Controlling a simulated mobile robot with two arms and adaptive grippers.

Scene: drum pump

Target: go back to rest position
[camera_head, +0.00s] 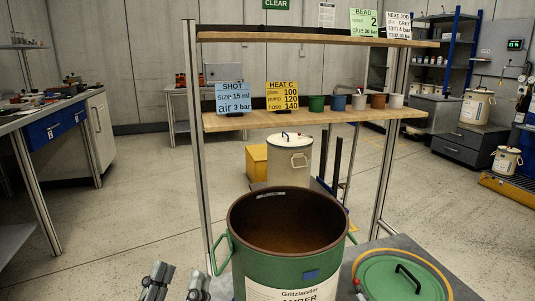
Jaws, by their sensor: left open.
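My left gripper (178,279) shows at the bottom edge, left of the green drum (265,262). Its two fingers are spread apart with nothing between them. The drum stands upright and open, with a brown inside, green side handles and a white label cut off by the bottom edge. The gripper is apart from the drum's handle in the picture. A green lid (385,280) with a black handle lies on a grey surface to the right of the drum. I cannot make out my right gripper.
A shelf rack (225,122) behind the drum holds cups and coloured cards. A white lidded drum (289,169) stands on the far side of it. A workbench (40,119) with blue drawers is at the left. The floor between bench and rack is clear.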

